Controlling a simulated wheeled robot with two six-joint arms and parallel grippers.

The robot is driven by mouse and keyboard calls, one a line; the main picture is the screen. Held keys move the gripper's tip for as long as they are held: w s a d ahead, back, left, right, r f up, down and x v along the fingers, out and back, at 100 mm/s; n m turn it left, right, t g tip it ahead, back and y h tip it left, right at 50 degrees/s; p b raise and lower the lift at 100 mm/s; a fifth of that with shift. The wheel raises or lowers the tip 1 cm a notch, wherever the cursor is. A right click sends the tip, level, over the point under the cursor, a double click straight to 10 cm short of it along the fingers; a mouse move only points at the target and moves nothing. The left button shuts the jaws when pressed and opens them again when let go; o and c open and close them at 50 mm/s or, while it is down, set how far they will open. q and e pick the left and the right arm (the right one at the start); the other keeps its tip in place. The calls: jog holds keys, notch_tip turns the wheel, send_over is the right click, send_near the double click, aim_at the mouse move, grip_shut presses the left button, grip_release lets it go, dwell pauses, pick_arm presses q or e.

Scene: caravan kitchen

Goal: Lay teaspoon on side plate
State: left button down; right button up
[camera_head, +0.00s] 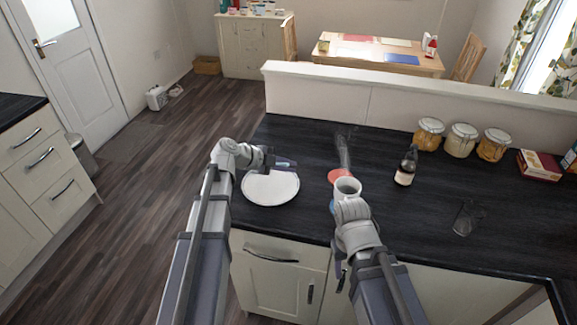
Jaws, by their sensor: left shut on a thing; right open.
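The side plate (270,188) is a white round plate lying on the dark worktop near its left end; its surface looks bare. My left gripper (270,160) is over the far edge of the plate, shut on a small thin thing that I take to be the teaspoon (286,164). The spoon's shape is too small to make out clearly, and whether it touches the plate cannot be told.
A red round thing (337,176) and a long dark thing (343,150) lie behind the mug. A dark bottle (405,168), several jars (461,141), boxes (538,166) and a clear glass (467,217) stand to the right. A low wall (400,95) bounds the worktop's back.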

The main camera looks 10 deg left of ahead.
pick_arm(q)
jog(key=shift+f+b, duration=2.15)
jog(key=shift+f, duration=0.25)
jog(key=c, duration=0.8)
grip_release()
jog(key=shift+c, duration=0.2)
jog(key=p+v, duration=0.4)
jog(key=v, duration=0.3)
jog(key=shift+r, duration=0.2)
jog(key=shift+s+a, duration=0.25)
jog(key=shift+a, duration=0.1)
